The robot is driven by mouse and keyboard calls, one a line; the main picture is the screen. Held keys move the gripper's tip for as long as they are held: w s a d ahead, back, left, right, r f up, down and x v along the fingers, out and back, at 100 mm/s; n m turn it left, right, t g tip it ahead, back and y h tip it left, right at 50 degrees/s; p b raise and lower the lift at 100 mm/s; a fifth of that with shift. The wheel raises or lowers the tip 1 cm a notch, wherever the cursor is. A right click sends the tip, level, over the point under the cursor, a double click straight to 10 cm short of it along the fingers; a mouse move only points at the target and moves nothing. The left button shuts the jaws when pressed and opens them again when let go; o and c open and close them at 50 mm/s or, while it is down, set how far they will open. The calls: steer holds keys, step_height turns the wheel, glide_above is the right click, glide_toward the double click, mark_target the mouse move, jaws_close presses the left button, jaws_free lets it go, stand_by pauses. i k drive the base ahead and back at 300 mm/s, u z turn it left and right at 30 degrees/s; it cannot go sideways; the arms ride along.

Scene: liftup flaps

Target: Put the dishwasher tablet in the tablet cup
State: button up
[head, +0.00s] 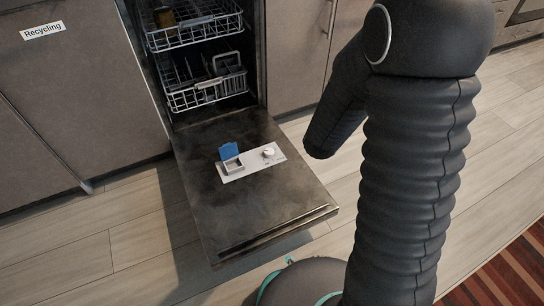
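The dishwasher door (200,205) is folded down and lies open, low above the floor. A pale dispenser panel (259,160) is set in its inner face. The tablet cup (233,165) is a small open compartment at the panel's left end, with its blue lid (229,151) standing up. A round white knob or cap (268,152) shows at the panel's right. I cannot make out a separate tablet. My dark, sleeved arm fills the right side, and its forearm reaches down beside the door. My gripper is not visible.
The dishwasher's upper rack (195,30) and lower rack (205,92) sit inside the opening; a dark item (164,17) is on the upper one. Cabinets flank it, one labelled "Recycling" (43,30). Wooden floor (70,250) is clear at left. A striped rug (510,275) lies at bottom right.

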mark_target(243, 172)
steer(key=z, duration=0.95)
steer(key=k, duration=1.25)
steer(key=u, duration=1.5)
steer(key=i, duration=1)
steer(key=z, duration=0.05)
